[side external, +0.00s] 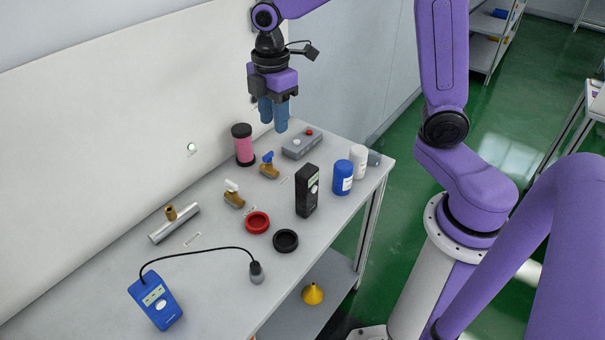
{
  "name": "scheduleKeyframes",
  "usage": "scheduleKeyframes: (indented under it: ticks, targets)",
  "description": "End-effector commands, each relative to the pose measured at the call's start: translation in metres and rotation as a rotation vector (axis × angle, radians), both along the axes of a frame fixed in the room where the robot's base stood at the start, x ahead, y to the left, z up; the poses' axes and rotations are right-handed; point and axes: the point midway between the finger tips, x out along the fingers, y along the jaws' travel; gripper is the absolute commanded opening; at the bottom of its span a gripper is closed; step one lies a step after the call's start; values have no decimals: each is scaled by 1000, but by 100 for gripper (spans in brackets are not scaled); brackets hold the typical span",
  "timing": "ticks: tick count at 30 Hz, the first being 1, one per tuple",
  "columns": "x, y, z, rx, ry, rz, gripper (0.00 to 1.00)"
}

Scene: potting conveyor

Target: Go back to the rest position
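My gripper (273,118) hangs in the air above the back end of the grey workbench (215,285), fingers pointing down. Its two blue fingers show close side by side, and nothing shows held between them. From this angle I cannot tell whether they are apart or together. Below it on the bench is a grey box (300,146) with a red and a white button. A pink cylinder with black ends (244,146) stands to the left of that box. The fingertips look clear of both.
Two brass valves (235,200), a metal pipe piece (175,223), a red ring (257,222), a black ring (286,240), a black meter (307,190), a blue bottle (342,178), a white bottle (358,160) and a corded blue meter (156,301) occupy the bench. A wall (110,110) runs behind.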

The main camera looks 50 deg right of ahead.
Motion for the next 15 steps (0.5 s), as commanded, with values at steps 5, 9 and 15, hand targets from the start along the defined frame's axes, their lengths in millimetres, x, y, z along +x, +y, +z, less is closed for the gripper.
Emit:
scheduleKeyframes:
  ticks: [5, 9, 15]
  targets:
    - [-60, 17, 4, 5, -2, -63, 37]
    - [-106, 21, 4, 10, -4, -119, 37]
    - [-171, 15, 1, 18, -2, -198, 37]
